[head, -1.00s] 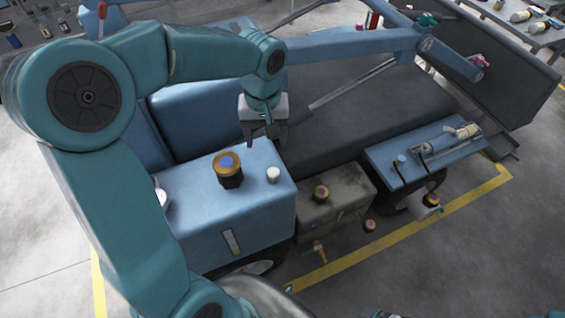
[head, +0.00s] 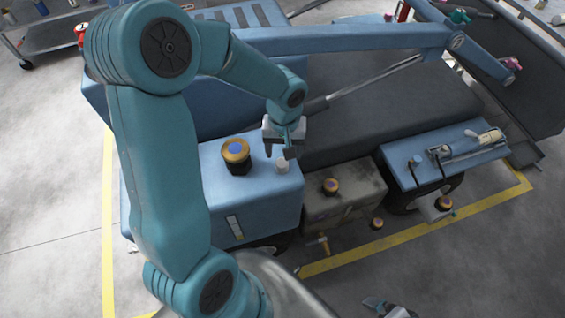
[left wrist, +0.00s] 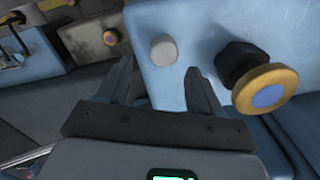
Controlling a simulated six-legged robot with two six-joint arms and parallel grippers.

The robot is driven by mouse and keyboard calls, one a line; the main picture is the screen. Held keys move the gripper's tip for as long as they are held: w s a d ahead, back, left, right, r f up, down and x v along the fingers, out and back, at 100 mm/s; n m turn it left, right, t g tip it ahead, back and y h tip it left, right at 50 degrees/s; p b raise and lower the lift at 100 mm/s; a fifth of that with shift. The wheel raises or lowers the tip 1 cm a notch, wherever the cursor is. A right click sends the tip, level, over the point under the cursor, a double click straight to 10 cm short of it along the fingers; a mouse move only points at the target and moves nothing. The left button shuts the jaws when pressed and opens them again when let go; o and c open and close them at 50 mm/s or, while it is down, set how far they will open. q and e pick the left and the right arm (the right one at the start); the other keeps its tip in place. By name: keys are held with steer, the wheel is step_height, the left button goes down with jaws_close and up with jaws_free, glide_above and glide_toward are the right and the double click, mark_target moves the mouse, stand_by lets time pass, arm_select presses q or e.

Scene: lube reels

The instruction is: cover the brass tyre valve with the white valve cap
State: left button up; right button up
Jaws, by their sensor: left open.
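The white valve cap (head: 282,167) stands upright on the blue box top, near its right edge. My left gripper (head: 281,152) is open just above and behind it, pointing down. In the left wrist view the cap (left wrist: 164,49) shows just beyond the gap between the open fingertips (left wrist: 159,70), not gripped. A brass-coloured fitting (head: 323,243) sticks out low under the grey box; I cannot tell whether it is the tyre valve. What looks like part of my right gripper (head: 383,305) shows at the bottom edge, its jaws unclear.
A black knob with an orange and blue top (head: 236,155) stands left of the cap on the blue box (head: 175,205). A grey box (head: 350,205) with a similar knob (head: 330,186) is to the right. A blue boom (head: 350,39) crosses behind. The floor in front is open.

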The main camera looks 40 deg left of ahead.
mark_target(282, 161)
arm_select(q)
steer(key=f, duration=0.4)
steer(key=shift+s+a+f+p, duration=0.1)
steer(key=shift+s+f+p, duration=0.2)
steer(key=shift+f+p, duration=0.05)
steer(key=shift+w+f, duration=0.1)
steer(key=shift+f, duration=0.1)
steer(key=shift+r, duration=0.1)
steer(key=shift+s, duration=0.2)
steer(key=c, duration=0.3)
steer(key=shift+w, duration=0.1)
steer(key=c, duration=0.8)
